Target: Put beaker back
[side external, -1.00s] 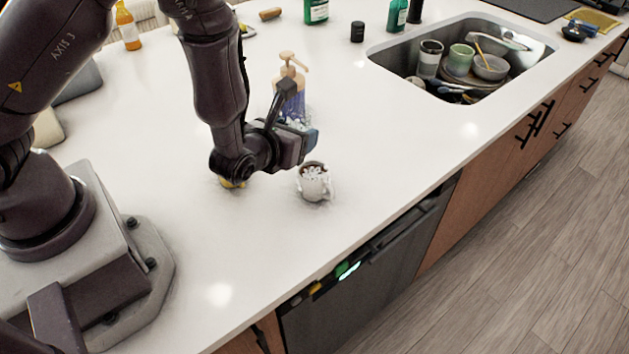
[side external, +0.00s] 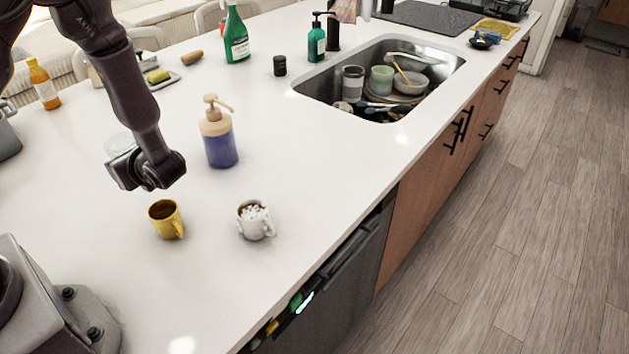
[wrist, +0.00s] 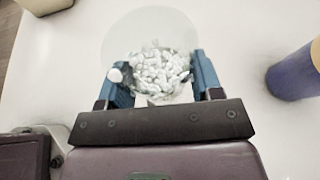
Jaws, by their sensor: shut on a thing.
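A clear beaker (wrist: 150,38) holding white marshmallow-like pieces is between the blue fingers of my gripper (wrist: 163,80), which is shut on it. In the side view my gripper (side external: 124,170) is at the left of the soap dispenser, behind the yellow mug. The beaker (side external: 119,143) shows there as a pale, see-through shape, partly hidden by the gripper. I cannot tell whether its base touches the counter. A white mug (side external: 257,232) with white pieces heaped in it stands on the counter, apart from my gripper.
A yellow mug (side external: 163,233) with dark contents stands left of the white mug. A blue and tan soap dispenser (side external: 219,145) stands right of my gripper. The sink (side external: 440,68) holds dishes at the back right. The counter (side external: 290,140) between dispenser and sink is clear.

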